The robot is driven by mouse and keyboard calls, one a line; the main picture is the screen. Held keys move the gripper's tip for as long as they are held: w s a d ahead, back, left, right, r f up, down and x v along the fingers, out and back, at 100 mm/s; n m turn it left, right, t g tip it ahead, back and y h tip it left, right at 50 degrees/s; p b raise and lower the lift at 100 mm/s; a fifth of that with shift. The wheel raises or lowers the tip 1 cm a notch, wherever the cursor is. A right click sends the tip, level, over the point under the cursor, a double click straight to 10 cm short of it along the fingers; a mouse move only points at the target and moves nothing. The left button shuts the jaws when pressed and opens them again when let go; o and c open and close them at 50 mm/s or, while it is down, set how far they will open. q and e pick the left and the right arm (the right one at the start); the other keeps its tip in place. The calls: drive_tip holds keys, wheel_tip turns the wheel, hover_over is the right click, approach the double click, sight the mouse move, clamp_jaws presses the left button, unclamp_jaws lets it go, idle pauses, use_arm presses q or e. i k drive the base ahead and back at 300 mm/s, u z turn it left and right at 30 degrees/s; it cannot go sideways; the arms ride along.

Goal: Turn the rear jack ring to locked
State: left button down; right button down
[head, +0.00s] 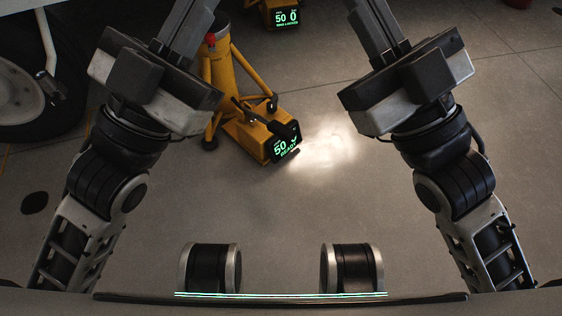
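A yellow jack (222,78) with splayed legs stands on the floor, left of centre at the top. A black handle lies across the box. I cannot tell if this is the rear jack. My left gripper (187,28) passes close to the jack's left in the picture; my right gripper (378,28) is apart from it. Both grippers' tips are out of frame.
Another yellow unit with a green-lit screen (286,17) stands at the top. A large tyre (75,95) and pale machine parts fill the upper left.

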sight(210, 39)
drive_tip(key=u, duration=0.4)
drive_tip(key=i, duration=0.75)
drive_tip(key=u, duration=0.65)
